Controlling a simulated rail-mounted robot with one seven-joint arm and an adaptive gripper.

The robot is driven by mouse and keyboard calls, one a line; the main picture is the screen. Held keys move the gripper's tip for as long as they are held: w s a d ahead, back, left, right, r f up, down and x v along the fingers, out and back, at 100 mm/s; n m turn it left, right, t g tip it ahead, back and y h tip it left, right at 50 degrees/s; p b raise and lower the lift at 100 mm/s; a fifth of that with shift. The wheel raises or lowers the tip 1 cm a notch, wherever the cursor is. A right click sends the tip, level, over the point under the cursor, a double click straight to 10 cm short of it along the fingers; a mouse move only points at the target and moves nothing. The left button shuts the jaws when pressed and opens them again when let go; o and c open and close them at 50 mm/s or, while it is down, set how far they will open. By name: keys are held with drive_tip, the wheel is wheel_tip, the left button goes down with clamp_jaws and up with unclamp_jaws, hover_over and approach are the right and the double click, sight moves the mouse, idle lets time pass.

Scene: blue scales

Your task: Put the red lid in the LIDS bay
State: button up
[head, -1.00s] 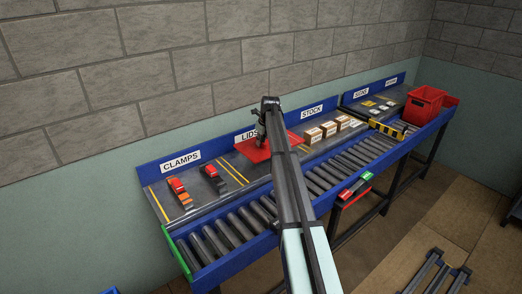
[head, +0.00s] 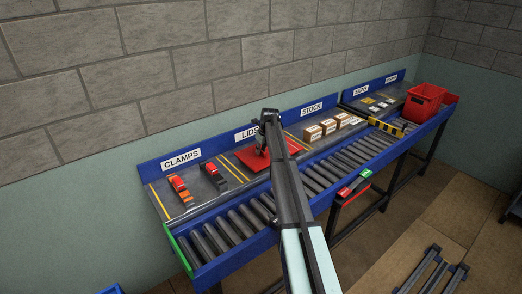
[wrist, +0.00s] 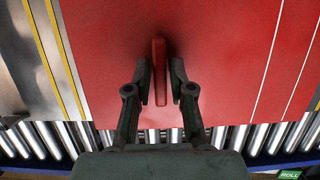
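The red lid (head: 284,152) is a flat square plate in the LIDS bay (head: 229,168), under the partly hidden LIDS label (head: 245,134). It appears to lie flat, with its near edge by the rollers. My arm hides part of it in the head view. In the wrist view the red lid (wrist: 105,75) fills most of the picture, with an upright bar handle (wrist: 160,85) in the middle. My gripper (wrist: 161,75) has one finger on each side of the handle. Narrow gaps seem to show between fingers and handle, so it looks slightly open.
Orange-red clamps (head: 180,190) lie in the CLAMPS bay to the left. Several cartons (head: 328,127) stand in the STOCK bay to the right. A roller conveyor (head: 235,225) runs along the front. A red bin (head: 424,100) stands at the far right end.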

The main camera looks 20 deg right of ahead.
idle(0.3)
drive_tip(key=b+v, duration=0.3)
drive_tip(key=v, duration=0.9)
drive_tip(key=shift+r, duration=0.1)
